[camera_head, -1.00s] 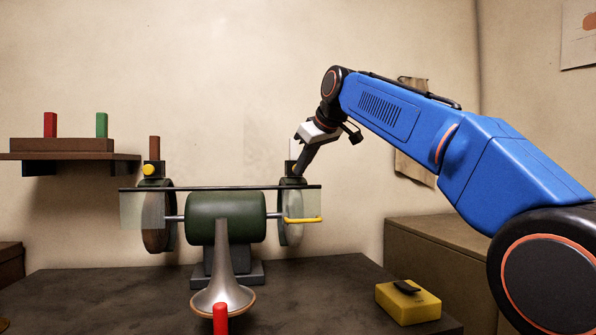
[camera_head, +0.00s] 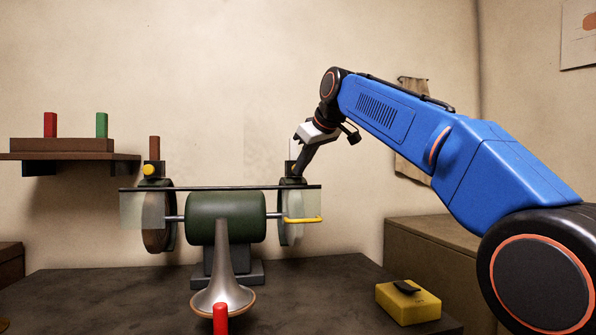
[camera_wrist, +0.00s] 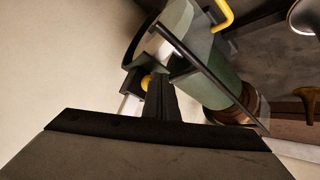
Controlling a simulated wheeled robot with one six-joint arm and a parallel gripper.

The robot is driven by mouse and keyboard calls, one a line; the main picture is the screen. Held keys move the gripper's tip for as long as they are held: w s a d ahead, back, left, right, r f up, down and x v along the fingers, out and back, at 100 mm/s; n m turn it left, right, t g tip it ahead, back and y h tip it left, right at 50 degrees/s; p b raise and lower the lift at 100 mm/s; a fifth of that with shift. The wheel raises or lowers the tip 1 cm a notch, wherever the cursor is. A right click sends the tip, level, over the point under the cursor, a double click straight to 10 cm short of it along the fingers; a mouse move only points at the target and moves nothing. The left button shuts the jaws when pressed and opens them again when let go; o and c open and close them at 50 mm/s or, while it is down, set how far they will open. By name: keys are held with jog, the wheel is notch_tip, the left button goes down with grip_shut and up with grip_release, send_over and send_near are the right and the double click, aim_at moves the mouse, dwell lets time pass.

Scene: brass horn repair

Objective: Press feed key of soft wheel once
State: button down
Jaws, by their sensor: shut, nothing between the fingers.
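A green double-ended buffing machine (camera_head: 226,218) stands on the dark bench. Its right wheel (camera_head: 291,232) is pale and looks like the soft one; its left wheel (camera_head: 153,238) is brown. Above the right wheel sits a dark feed box (camera_head: 290,182) with a white bar (camera_head: 293,149) behind it. My gripper (camera_head: 298,172) is shut and empty, pointing down-left at this box and covering most of its front. In the wrist view, the round yellow feed key (camera_wrist: 147,82) shows right beside my fingertips (camera_wrist: 160,76). I cannot tell whether they touch it.
The left wheel has its own yellow key (camera_head: 149,170) and brown bar (camera_head: 155,148). A clear guard (camera_head: 143,210) under a dark rail and a yellow handle (camera_head: 303,220) front the wheels. A horn bell (camera_head: 224,297), red peg (camera_head: 220,318) and yellow pedal box (camera_head: 408,302) are nearer.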

jog(key=shift+s, duration=0.15)
jog(key=shift+s+d, duration=0.25)
jog(key=shift+s, duration=0.55)
jog(key=shift+s, duration=0.1)
jog(key=s, duration=0.2)
jog(key=s+d, duration=0.1)
jog(key=s, duration=0.1)
jog(key=shift+s+d, duration=0.2)
jog(key=shift+s, duration=0.15)
jog(key=shift+d, duration=0.1)
dwell(0.7)
